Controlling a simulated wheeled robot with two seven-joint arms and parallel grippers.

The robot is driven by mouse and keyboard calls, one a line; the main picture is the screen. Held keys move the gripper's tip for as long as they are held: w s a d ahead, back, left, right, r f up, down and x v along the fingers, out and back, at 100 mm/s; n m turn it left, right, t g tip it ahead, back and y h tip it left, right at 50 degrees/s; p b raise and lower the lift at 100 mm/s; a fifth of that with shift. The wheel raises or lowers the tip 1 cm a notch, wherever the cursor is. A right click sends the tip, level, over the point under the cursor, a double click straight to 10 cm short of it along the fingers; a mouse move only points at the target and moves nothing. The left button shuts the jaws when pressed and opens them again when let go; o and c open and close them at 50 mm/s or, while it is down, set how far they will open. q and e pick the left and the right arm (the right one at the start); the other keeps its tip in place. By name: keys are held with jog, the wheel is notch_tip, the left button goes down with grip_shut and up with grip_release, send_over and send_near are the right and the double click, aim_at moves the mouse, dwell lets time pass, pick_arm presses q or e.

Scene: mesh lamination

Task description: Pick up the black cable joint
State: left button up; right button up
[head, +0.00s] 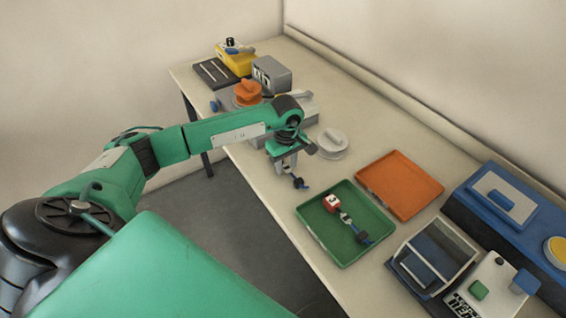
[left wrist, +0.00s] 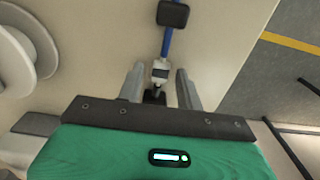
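A slim part, seemingly the black cable joint (left wrist: 172,14), shows in the left wrist view with a black block, a blue stem, a whitish collar and a dark lower end. It also shows small under my left gripper in the head view (head: 300,183), by the table's front edge. My left gripper (left wrist: 159,80) has its fingers apart, one on each side of the collar, with gaps visible; it also shows in the head view (head: 287,168). Whether the part touches the table is unclear. My right gripper is not in view.
A green tray (head: 316,232) holds a red-and-white cube (head: 332,203) and a blue-and-black linked part (head: 356,231). An orange tray (head: 400,185) is beside it. A white spool (head: 332,142) stands behind the gripper. A clear-sided box (head: 432,256) and blue machine (head: 500,205) are at right.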

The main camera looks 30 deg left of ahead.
pick_arm(q)
jog(key=shift+f, duration=0.1)
grip_shut()
dwell(0.3)
